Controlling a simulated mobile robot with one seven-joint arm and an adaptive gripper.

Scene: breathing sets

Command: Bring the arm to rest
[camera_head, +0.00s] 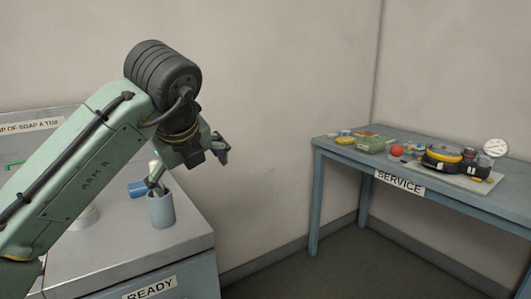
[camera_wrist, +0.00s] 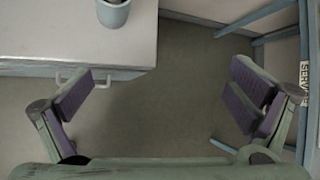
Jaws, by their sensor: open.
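My arm reaches in from the left in the head view, bent at its dark ribbed joint. My gripper (camera_head: 189,170) hangs over the right part of the ready counter (camera_head: 118,249), close to a blue-grey cup (camera_head: 161,210); I cannot tell from this view how far apart they are. In the wrist view my gripper (camera_wrist: 168,103) is open, with its two purple-padded fingers wide apart. Nothing is between the fingers but bare floor below. The cup (camera_wrist: 113,14) shows at the top of the wrist view, beyond the fingers, on the counter.
A blue service table (camera_head: 330,147) stands at the right, with a round gauge (camera_head: 495,148), a red ball (camera_head: 396,150), a green box (camera_head: 369,143) and other parts on it. A blue item (camera_head: 138,189) lies behind the cup. Open floor (camera_head: 310,262) separates counter and table.

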